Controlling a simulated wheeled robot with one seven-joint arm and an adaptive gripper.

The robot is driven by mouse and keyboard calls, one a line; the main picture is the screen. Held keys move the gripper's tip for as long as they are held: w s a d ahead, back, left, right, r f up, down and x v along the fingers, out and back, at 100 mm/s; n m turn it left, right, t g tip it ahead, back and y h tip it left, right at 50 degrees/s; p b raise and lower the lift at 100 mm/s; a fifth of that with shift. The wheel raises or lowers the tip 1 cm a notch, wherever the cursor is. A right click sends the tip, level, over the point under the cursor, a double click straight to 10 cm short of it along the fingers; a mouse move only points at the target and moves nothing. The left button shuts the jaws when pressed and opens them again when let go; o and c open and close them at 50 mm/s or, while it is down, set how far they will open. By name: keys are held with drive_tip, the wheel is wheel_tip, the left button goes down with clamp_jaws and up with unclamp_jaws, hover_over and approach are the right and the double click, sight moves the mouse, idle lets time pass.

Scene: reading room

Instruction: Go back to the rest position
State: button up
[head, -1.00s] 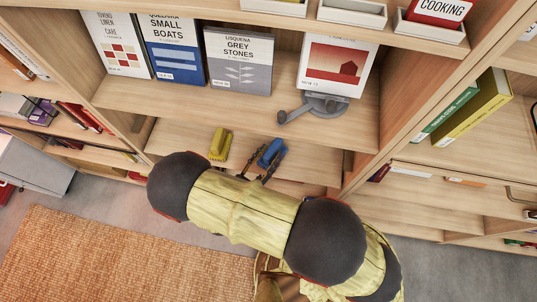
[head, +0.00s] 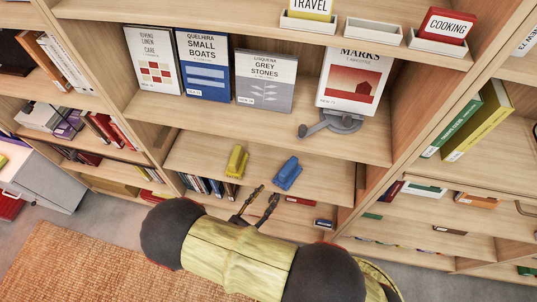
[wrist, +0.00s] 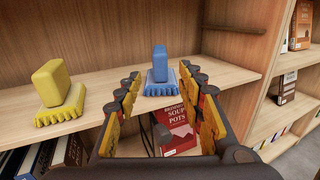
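My gripper (head: 257,205) is open and empty, in front of the middle shelf and a little below its front edge in the head view. In the wrist view my gripper (wrist: 163,95) has its two fingers spread wide, with nothing between them. A blue brush (head: 288,173) stands on the shelf beyond the fingertips; the wrist view shows the blue brush (wrist: 160,72) between and behind the fingers, apart from them. A yellow brush (head: 236,161) stands on the same shelf to its left, also in the wrist view (wrist: 57,93).
Above, a display shelf holds several upright books and a grey stand (head: 335,122). Small white trays (head: 373,31) sit on the top shelf. Books fill the lower shelves, including a red book (wrist: 178,128). An orange rug (head: 70,262) lies on the floor at left.

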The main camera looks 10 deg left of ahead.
drive_tip(key=s+d+f+m+g+h, duration=0.2)
drive_tip(key=s+d+m+g, duration=0.15)
drive_tip(key=s+d, duration=0.2)
drive_tip(key=s+d+r+m+g, duration=0.4)
drive_tip(key=r+m+g, duration=0.2)
drive_tip(key=m+g, duration=0.25)
wheel_tip(320, 180, up, 17)
drive_tip(key=w+d+m+g+y, duration=0.2)
drive_tip(key=m+g+y, duration=0.1)
drive_tip(key=m+y, duration=0.75)
drive_tip(key=w+d+r+m+t, duration=0.1)
drive_tip(key=d+r+m+t, duration=0.4)
drive_tip(key=d+r, duration=0.7)
wheel_tip(320, 180, up, 2)
drive_tip(key=shift+w+d+r+m, duration=0.1)
drive_tip(key=shift+w+d+m, duration=0.05)
drive_tip(key=shift+m, duration=1.1)
